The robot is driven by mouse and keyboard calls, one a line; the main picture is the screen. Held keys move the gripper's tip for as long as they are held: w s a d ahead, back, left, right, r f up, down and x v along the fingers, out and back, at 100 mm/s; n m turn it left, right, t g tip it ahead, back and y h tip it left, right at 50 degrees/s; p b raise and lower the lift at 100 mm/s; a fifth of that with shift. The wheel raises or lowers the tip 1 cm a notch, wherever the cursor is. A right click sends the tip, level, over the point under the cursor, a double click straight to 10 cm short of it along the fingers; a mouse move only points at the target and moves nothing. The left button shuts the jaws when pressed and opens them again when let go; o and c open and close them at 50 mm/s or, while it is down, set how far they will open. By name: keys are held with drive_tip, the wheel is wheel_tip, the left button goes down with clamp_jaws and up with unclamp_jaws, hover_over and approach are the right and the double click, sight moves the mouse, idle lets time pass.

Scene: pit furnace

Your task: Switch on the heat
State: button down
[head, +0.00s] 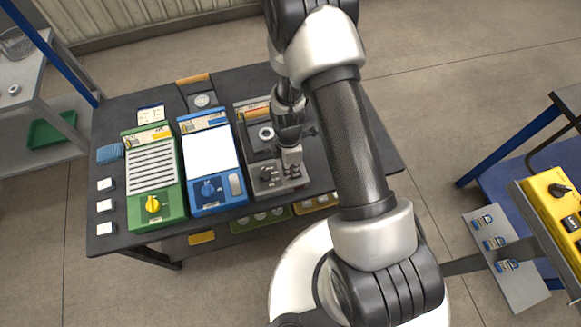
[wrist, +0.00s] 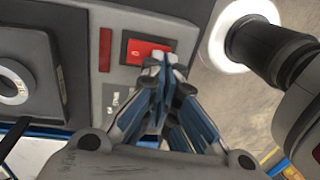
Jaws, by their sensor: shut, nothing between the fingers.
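The grey pit furnace unit (head: 252,150) stands on the dark table, right of a blue unit. Its round opening (head: 266,133) also shows at the left of the wrist view (wrist: 14,84). In the wrist view a red rocker switch (wrist: 142,51) sits in a dark frame on the grey panel. My gripper (wrist: 163,62) is shut and empty, with its tips over the right lower part of the switch. I cannot tell whether they touch it. In the head view my gripper (head: 291,158) is over the front right of the unit and hides part of its panel.
A blue unit (head: 208,160) with a blue knob and a green unit (head: 153,178) with a yellow knob stand to the left. Small white blocks (head: 105,207) lie at the table's left edge. A yellow control box (head: 555,195) is at far right.

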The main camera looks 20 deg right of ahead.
drive_tip(key=shift+s+f, duration=0.1)
drive_tip(key=shift+f, duration=0.05)
drive_tip(key=shift+w+r, duration=0.2)
drive_tip(key=shift+w, duration=0.6)
drive_tip(key=shift+r, duration=0.25)
wheel_tip(320, 180, up, 14)
drive_tip(key=s+p, duration=0.1)
drive_tip(key=p, duration=0.4)
drive_tip(key=shift+s+f, duration=0.25)
drive_tip(key=shift+s, duration=0.15)
